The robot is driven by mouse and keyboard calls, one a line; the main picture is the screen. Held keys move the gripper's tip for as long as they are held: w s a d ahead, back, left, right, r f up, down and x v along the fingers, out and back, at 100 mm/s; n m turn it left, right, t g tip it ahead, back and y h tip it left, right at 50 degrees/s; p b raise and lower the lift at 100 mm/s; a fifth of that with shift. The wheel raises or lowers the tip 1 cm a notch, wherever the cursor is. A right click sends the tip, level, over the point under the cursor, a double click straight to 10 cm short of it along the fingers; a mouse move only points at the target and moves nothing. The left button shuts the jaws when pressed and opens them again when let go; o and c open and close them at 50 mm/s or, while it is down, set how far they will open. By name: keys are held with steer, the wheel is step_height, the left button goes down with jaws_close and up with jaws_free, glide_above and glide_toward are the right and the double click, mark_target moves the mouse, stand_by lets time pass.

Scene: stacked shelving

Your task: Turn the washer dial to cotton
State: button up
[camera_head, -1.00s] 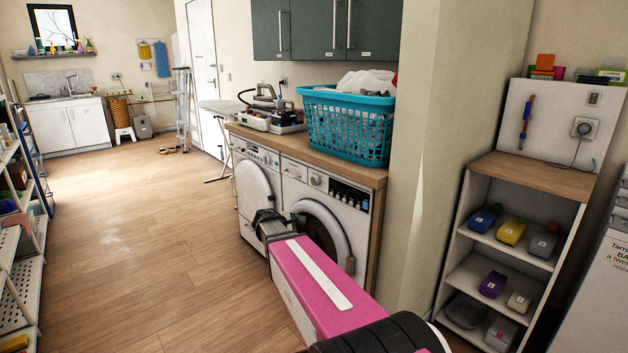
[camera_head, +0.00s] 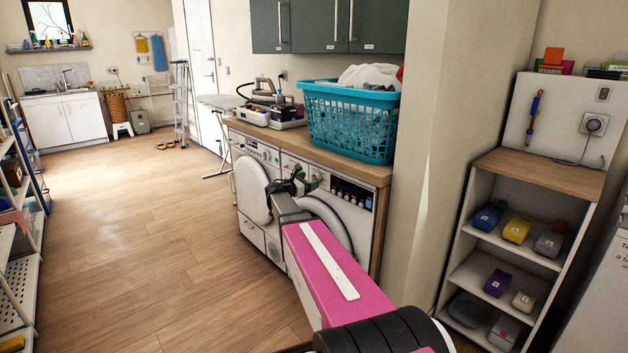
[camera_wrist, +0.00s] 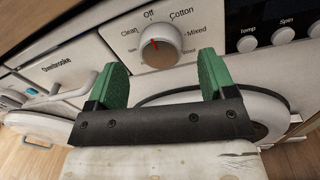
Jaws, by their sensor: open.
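The washer (camera_head: 335,205) is a white front-loader under the wooden counter, right of a second white machine. Its dial (camera_wrist: 155,47) is a round silver-white knob with a red mark. In the wrist view the mark points up, slightly left, near "Off"; "Cotton" is printed just right of that, "Mixed" further right and "Clean" to the left. My gripper (camera_wrist: 163,77) has green finger pads and is open, apart from the dial, which appears between and beyond the two pads. In the head view my gripper (camera_head: 292,183) is at the washer's front, hiding part of the panel.
A turquoise laundry basket (camera_head: 350,120) and an iron (camera_head: 270,105) stand on the counter (camera_head: 240,125). The left machine's round door (camera_head: 252,190) stands ajar. A pillar (camera_head: 475,100) and an open shelf unit (camera_head: 545,175) are on the right. The floor at left is clear.

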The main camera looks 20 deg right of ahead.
mark_target(315, 179)
steer(key=shift+x, duration=1.85)
steer(key=c, duration=0.9)
steer(key=m, duration=0.4)
steer(key=shift+s+f+m, duration=0.1)
steer(key=shift+m, duration=0.2)
steer(key=m, duration=0.4)
steer(key=shift+f+h, duration=0.1)
steer(key=shift+h, duration=0.3)
steer(key=shift+m, duration=0.3)
